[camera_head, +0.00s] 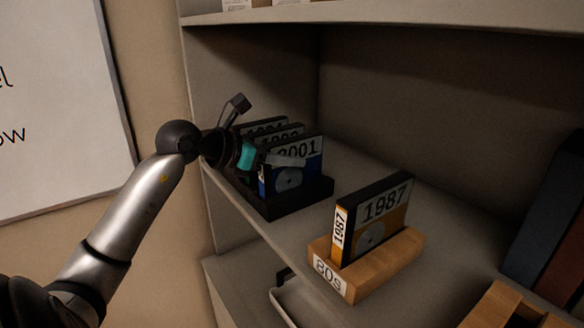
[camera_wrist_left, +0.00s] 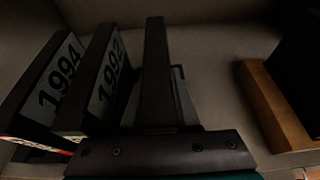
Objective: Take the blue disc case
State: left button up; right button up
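The blue disc case (camera_head: 292,179), labelled 2001, stands upright at the front of a black holder (camera_head: 300,200) on the shelf. My left gripper (camera_head: 288,158) is at its upper part, with a grey finger across its front face. In the left wrist view a dark case (camera_wrist_left: 156,75), probably this one, stands edge-on ahead of the palm, with a grey finger close along its right side. The other finger is hidden, so I cannot tell whether they grip it. My right gripper is not in view.
Cases labelled 1992 (camera_wrist_left: 107,80) and 1994 (camera_wrist_left: 58,78) stand close behind in the same holder. A wooden holder (camera_head: 386,262) marked 80s, with an orange 1987 case (camera_head: 384,215), stands to the right. Another shelf board (camera_head: 400,14) is above.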

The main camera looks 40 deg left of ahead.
pick_arm(q)
grip_shut()
jog(key=shift+r, duration=0.15)
